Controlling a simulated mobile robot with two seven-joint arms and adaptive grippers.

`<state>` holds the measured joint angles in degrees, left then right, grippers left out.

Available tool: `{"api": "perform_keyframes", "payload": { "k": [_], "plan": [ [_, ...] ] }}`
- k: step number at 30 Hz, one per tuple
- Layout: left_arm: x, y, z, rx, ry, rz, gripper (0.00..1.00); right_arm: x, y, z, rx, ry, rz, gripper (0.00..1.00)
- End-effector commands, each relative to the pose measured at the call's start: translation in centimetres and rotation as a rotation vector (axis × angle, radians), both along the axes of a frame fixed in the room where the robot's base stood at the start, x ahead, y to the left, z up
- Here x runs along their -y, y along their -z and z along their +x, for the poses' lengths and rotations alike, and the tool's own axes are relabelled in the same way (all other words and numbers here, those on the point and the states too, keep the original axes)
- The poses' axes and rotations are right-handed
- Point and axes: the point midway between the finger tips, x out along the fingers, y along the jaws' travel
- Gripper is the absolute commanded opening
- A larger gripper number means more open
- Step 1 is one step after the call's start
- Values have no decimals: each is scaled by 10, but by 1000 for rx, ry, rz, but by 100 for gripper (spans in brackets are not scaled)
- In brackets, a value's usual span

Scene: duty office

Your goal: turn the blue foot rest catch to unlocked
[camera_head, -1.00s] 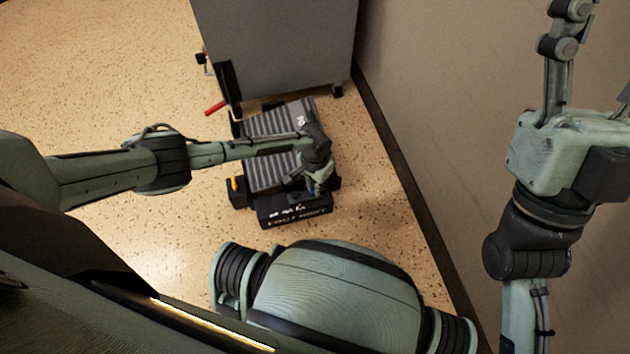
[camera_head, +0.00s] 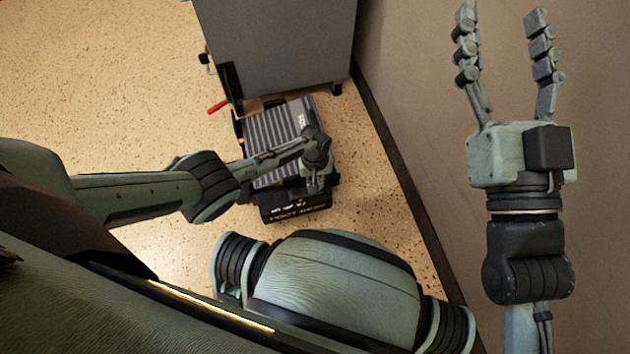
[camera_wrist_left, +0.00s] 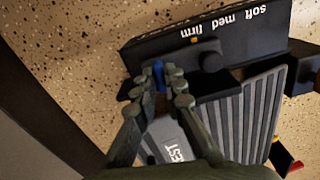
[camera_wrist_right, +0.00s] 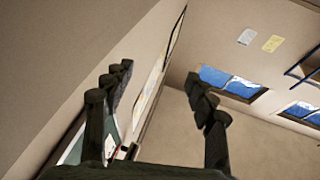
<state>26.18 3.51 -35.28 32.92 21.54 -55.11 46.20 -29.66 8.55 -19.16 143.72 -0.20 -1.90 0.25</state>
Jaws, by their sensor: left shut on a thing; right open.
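The foot rest has a grey ribbed pad (camera_head: 272,132) in a black frame on the floor, and the pad also shows in the left wrist view (camera_wrist_left: 232,118). The blue catch (camera_wrist_left: 158,72) is at the frame's side, near the black front panel, partly covered by my fingers. My left gripper (camera_wrist_left: 164,82) is shut on this catch. In the head view the left gripper (camera_head: 316,182) is at the foot rest's near right corner, where the catch cannot be made out. My right gripper (camera_head: 503,14) is raised, open and empty, far right of the foot rest.
The front panel (camera_wrist_left: 240,30) reads soft, med, firm and has a black knob (camera_wrist_left: 208,58). A wall (camera_head: 425,130) runs along the right. The speckled floor (camera_head: 100,75) at left is clear.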

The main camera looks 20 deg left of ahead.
Motion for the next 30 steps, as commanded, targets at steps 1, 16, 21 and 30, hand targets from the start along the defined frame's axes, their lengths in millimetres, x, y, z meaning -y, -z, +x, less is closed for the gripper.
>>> {"api": "perform_keyframes", "payload": {
  "k": [1, 16, 21, 30],
  "plan": [
    [0, -1, 1, 1, -24, 0, 0, -1, 1, 0, -11, -2, -4, 57],
    [-1, -1, 2, 5, -129, 2, 0, 2, 15, 6, -76, 9, -39, 57],
    [-1, -1, 3, 6, -129, 2, 0, 3, 15, 6, -75, 10, -39, 57],
    [-1, -1, 2, 5, -128, 2, 31, 3, 16, 6, -76, 10, -40, 57]
  ]
}}
